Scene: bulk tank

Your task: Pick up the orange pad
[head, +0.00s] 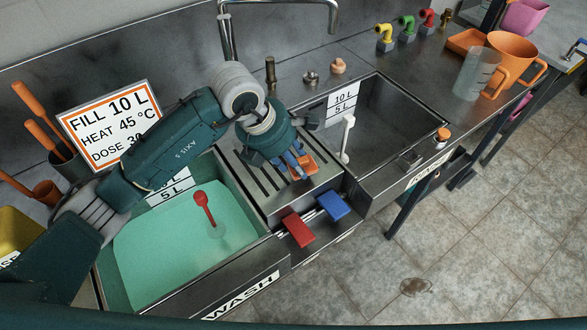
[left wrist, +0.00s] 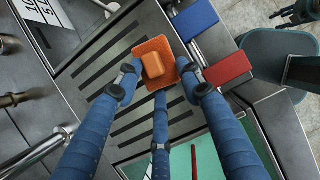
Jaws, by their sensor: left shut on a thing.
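The orange pad (head: 304,166) is at the slotted drain board between the two basins. In the left wrist view the pad (left wrist: 155,63) is a flat orange plate with a raised block in its middle. My left gripper (head: 293,160) reaches down over it from above. Its blue fingers are shut on the pad, with tips at its left, right and near edges in the left wrist view (left wrist: 158,95). I cannot tell whether the pad touches the board. My right gripper is not clearly in view.
Red (head: 298,229) and blue (head: 333,205) pads stick out at the front edge beside the board. The wash basin (head: 180,250) holds green liquid and a red-headed tool (head: 204,206). The other basin (head: 385,125) looks empty. A curved tap (head: 333,15) stands behind.

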